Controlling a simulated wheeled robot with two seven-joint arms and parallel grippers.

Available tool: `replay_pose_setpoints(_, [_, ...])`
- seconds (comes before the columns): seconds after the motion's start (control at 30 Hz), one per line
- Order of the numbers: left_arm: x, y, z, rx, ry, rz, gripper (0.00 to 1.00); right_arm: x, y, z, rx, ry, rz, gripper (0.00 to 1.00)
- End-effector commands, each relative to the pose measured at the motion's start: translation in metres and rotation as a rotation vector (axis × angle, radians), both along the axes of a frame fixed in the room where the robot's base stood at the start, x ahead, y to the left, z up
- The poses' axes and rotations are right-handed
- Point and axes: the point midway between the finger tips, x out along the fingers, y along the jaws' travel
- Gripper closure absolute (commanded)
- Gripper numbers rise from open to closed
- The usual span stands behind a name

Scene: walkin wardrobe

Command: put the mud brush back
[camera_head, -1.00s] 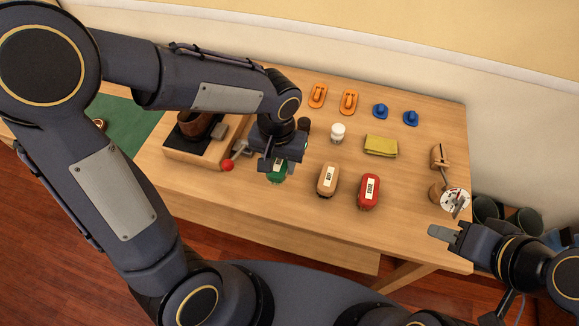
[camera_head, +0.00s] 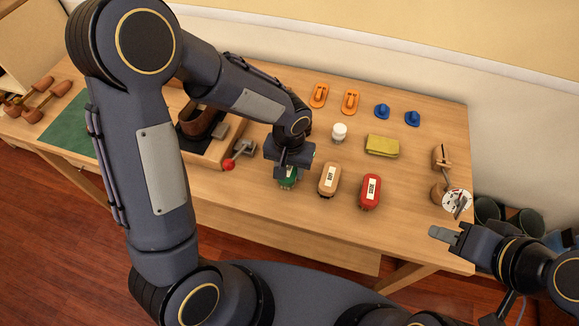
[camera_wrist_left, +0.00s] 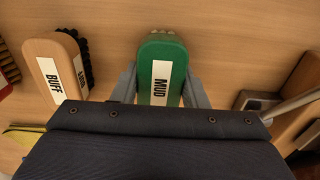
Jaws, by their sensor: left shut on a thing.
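The green mud brush (camera_head: 287,182) is on the wooden table in the head view, left of the tan brush and mostly hidden under my left gripper (camera_head: 287,170). In the left wrist view the mud brush (camera_wrist_left: 163,60) shows its white MUD label, with a grey finger on each side. My left gripper (camera_wrist_left: 160,92) is shut on it. I cannot tell whether the brush touches the table. My right gripper (camera_head: 445,233) is over the table's right front corner, apart from the brushes; its finger opening is not clear.
The tan BUFF brush (camera_head: 329,180) and a red brush (camera_head: 370,192) stand to the right in a row. A yellow cloth (camera_head: 382,146), white jar (camera_head: 339,133), and orange and blue pieces lie behind. A wooden block with a red-knobbed lever (camera_head: 229,166) is on the left.

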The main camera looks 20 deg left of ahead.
Motion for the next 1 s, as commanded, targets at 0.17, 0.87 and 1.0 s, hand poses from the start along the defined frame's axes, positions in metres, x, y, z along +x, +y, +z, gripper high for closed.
replay_pose_setpoints(0.17, [0.0,0.0,-0.002,0.0,0.0,0.0,0.45,0.0,0.0,-0.002,0.0,0.0,0.0,0.64])
replay_pose_setpoints(0.87, [0.0,0.0,0.059,-0.002,-0.007,0.0,0.39,0.0,0.0,0.005,0.0,0.0,0.0,0.64])
replay_pose_setpoints(1.0, [0.0,0.0,0.088,-0.002,-0.005,0.0,0.39,0.0,0.0,0.007,0.0,0.0,0.0,0.64])
